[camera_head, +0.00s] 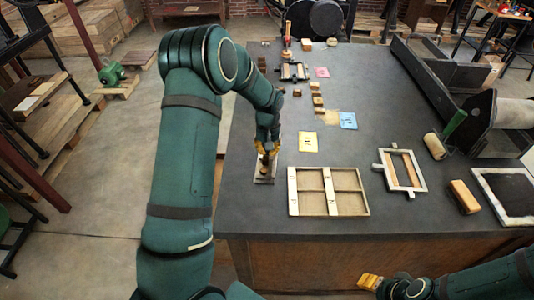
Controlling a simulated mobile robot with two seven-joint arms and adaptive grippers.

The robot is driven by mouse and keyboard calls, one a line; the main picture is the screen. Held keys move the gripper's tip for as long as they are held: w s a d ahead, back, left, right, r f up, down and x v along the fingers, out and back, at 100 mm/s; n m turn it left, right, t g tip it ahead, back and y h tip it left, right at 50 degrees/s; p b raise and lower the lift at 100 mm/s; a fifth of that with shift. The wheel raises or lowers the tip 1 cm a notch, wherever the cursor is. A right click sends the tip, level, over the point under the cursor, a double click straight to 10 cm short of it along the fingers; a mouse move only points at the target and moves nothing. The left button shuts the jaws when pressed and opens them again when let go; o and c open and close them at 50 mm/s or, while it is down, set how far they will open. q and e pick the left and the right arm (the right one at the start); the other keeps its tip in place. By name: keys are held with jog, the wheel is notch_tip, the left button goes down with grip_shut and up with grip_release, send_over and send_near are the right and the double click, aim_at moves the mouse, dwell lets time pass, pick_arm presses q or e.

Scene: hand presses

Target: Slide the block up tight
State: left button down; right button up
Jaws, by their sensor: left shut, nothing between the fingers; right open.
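My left gripper (267,154) is shut and points down at the left edge of the table. Just under its fingertips, a small brown piece (265,171) stands on a narrow pale metal plate (265,180). I cannot tell whether the fingers touch the piece. The arm and gripper hide part of the plate's far end. Several small wooden blocks (317,101) stand in a column further back, and which one the task means is unclear. My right gripper (370,282) is open and empty, low in front of the table's front edge.
A divided wooden tray (328,213) lies right of the plate. A metal frame (420,171), a brown block (465,197), a roller (435,145) and a press stand further right. Yellow (307,142) and blue (348,120) cards lie mid-table. The dark table (250,214) is bare around the tray.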

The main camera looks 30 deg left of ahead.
aim_at(266, 160)
pick_arm(q)
jog(key=shift+s+d+f, duration=0.1)
jog(key=shift+s+d, duration=0.2)
jog(key=shift+s, duration=0.3)
jog(key=shift+s+d+r, duration=0.1)
jog(key=shift+s+d, duration=0.15)
jog(key=shift+s, duration=0.35)
jog(key=shift+s+d+f, duration=0.1)
jog(key=shift+s+d, duration=0.2)
jog(key=shift+s, duration=0.3)
dwell(2.2)
jog(key=c, duration=0.8)
grip_release()
jog(key=shift+w+r, duration=0.1)
jog(key=shift+r, duration=0.1)
jog(key=shift+r+p, duration=2.15)
jog(key=shift+r, duration=1.25)
